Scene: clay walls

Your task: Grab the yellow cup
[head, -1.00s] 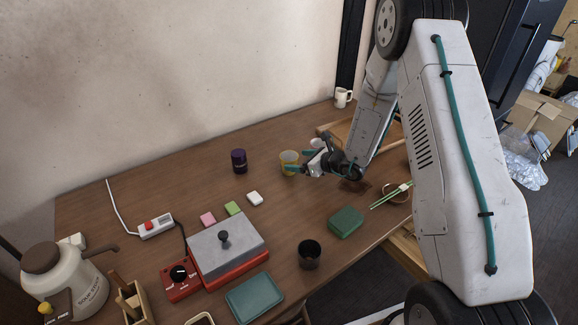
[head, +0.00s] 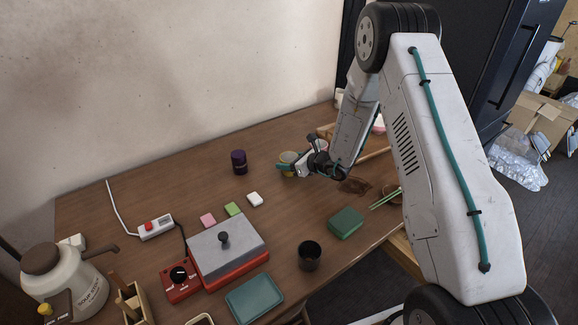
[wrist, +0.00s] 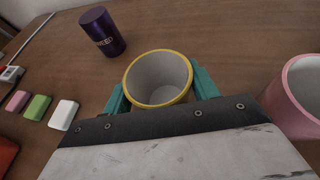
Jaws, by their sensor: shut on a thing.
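The yellow cup (head: 288,158) stands upright on the wooden table, toward the back. In the wrist view its yellow rim and pale inside (wrist: 158,80) show from above. My gripper (head: 287,166) is at the cup, with one teal finger on each side of it. The jaws are shut on the cup. In the head view the gripper covers part of the cup, and I cannot tell whether its base touches the table.
A dark purple can (head: 239,161) stands left of the cup. A pink cup (wrist: 298,95) is close on the right in the wrist view. Pink, green and white blocks (head: 233,209) lie in front left. A black cup (head: 309,255) and a green box (head: 345,222) are nearer.

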